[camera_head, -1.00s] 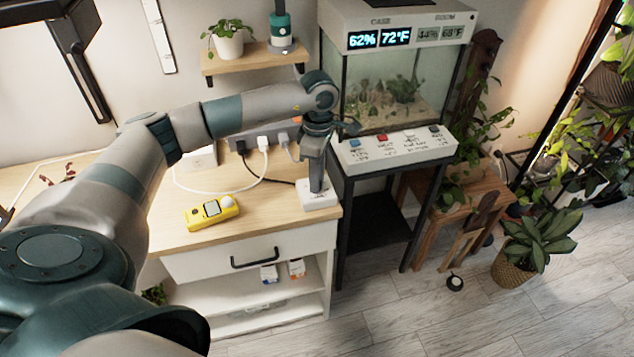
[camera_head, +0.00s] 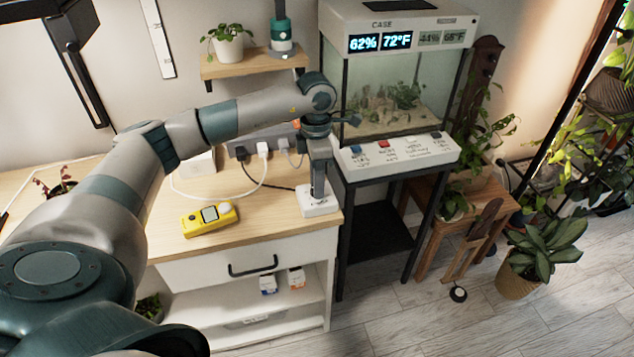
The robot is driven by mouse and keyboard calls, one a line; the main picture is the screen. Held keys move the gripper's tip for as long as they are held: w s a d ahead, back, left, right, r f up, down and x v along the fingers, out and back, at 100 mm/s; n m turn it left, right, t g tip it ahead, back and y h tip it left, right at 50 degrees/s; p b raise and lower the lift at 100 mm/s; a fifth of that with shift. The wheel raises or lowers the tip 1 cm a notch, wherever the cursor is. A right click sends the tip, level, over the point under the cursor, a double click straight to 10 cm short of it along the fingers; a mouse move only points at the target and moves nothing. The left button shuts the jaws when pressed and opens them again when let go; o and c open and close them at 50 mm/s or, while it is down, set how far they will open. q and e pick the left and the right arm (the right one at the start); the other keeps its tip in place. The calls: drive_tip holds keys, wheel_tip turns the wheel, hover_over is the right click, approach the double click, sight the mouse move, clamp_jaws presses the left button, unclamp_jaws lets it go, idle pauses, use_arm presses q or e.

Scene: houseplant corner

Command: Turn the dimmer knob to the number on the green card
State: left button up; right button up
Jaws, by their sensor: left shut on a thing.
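The dimmer is a small white box (camera_head: 320,204) at the right front of the wooden tabletop, with small dark print on its front. My left gripper (camera_head: 318,194) points straight down onto the top of the box and is shut on the dimmer knob. The fingers hide the knob, so its pointer and setting cannot be read. I cannot make out a green card in the head view. My right gripper is not in view.
A yellow meter (camera_head: 208,219) lies on the wooden tabletop (camera_head: 250,222). A power strip (camera_head: 240,146) with plugs and cables is behind my left arm. A glass terrarium (camera_head: 392,95) stands close on the right, with a labelled white panel (camera_head: 400,152) along its front.

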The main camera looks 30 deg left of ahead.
use_arm(q)
drive_tip(key=o, duration=1)
drive_tip(key=shift+o, duration=0.2)
drive_tip(key=shift+r, duration=0.1)
drive_tip(key=shift+w+r, duration=0.1)
drive_tip(key=shift+r, duration=0.45)
wheel_tip(320, 180, up, 2)
drive_tip(key=shift+a+r+b, duration=0.1)
drive_tip(key=shift+r+b, duration=0.05)
drive_tip(key=shift+b, duration=0.25)
wheel_tip(320, 180, up, 14)
drive_tip(key=b, duration=0.1)
drive_tip(key=shift+w+a, duration=0.25)
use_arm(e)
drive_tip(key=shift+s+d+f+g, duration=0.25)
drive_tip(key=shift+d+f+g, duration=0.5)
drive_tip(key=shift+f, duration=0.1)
